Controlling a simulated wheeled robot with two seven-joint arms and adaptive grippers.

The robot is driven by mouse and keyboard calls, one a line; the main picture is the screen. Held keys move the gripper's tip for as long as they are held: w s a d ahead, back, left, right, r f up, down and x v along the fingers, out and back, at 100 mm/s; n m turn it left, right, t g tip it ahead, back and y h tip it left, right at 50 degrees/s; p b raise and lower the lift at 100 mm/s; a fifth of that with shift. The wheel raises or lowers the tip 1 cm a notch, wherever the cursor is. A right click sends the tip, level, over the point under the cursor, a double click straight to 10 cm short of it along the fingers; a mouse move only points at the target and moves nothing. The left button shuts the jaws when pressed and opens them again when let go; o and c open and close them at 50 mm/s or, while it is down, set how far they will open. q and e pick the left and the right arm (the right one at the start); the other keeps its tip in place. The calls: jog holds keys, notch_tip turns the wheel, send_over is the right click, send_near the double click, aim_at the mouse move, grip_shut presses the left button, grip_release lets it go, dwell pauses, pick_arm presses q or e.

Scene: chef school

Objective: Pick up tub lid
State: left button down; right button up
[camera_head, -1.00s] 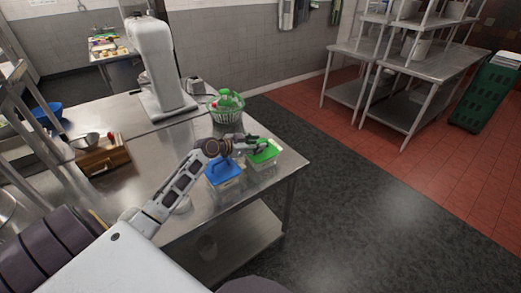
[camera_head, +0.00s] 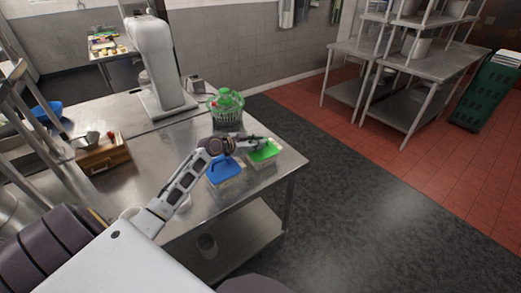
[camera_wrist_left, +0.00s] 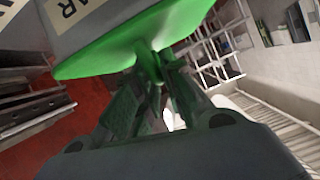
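A clear tub with a green lid (camera_head: 265,153) stands near the right corner of the steel table. A tub with a blue lid (camera_head: 223,172) with a raised handle stands to its left. My left gripper (camera_head: 256,144) is at the far left part of the green lid. In the left wrist view, the green lid (camera_wrist_left: 115,50) fills the upper middle, and its handle sits between my two fingertips (camera_wrist_left: 153,68). The fingers look closed on this handle. The lid appears to be on its tub, which bears a label. My right gripper is not in view.
A green-topped salad spinner (camera_head: 227,108) stands behind the tubs. A white stand mixer (camera_head: 155,60) and a wooden box (camera_head: 102,157) are farther left on the steel table (camera_head: 150,175). The floor right of the table is clear.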

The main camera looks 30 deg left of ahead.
pick_arm(q)
jog(key=shift+r, duration=0.1)
dwell(0.4)
jog(key=shift+r, duration=0.55)
notch_tip(320, 180, up, 9)
jog(key=shift+f+b, duration=0.2)
jog(key=shift+b, duration=0.4)
jog(key=shift+w+a+b, duration=0.1)
jog(key=shift+w+b, duration=0.05)
jog(key=shift+b, duration=0.35)
